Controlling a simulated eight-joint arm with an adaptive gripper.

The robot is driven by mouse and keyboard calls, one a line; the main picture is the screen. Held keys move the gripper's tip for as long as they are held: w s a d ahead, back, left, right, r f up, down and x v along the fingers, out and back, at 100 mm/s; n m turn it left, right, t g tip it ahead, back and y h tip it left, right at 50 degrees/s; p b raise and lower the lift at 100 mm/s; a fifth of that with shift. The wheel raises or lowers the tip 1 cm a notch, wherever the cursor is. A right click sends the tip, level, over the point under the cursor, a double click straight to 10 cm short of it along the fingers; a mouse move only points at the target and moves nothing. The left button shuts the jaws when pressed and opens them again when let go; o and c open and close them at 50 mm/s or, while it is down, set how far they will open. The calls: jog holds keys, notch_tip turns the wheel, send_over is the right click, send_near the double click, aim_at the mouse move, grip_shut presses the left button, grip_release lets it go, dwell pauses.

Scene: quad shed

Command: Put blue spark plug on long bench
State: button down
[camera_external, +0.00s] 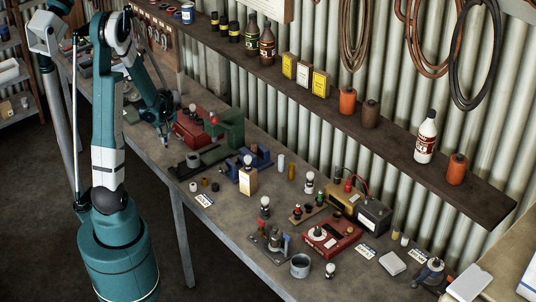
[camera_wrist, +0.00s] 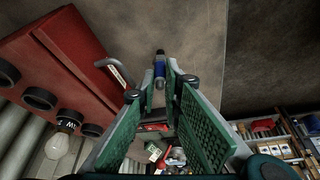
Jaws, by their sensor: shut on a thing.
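The blue spark plug (camera_wrist: 159,70) shows in the wrist view between the tips of my gripper (camera_wrist: 160,82), small and partly hidden by the fingers. The green-padded fingers are closed on it. In the external view my gripper (camera_external: 165,136) is low over the far left part of the long bench (camera_external: 235,218), beside the red box. The plug itself is too small to make out there. The bare bench top (camera_wrist: 200,40) lies beyond the fingertips in the wrist view. I cannot tell whether the plug touches it.
A red box (camera_wrist: 75,60) with dark round sockets is left of the fingers, a bulb (camera_wrist: 58,143) near it. A green vise (camera_external: 228,128), a red device (camera_external: 330,238) and several small parts crowd the bench. A wall shelf (camera_external: 390,125) runs above. Stocked shelves (camera_wrist: 290,140) stand right.

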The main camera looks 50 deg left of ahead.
jog(key=shift+f, duration=0.15)
jog(key=c, duration=2.5)
grip_release()
jog(key=shift+r, duration=0.25)
jog(key=v, duration=1.1)
jog(key=shift+d+r+p, duration=0.2)
jog(key=shift+r+p, duration=0.15)
jog(key=shift+s, duration=0.1)
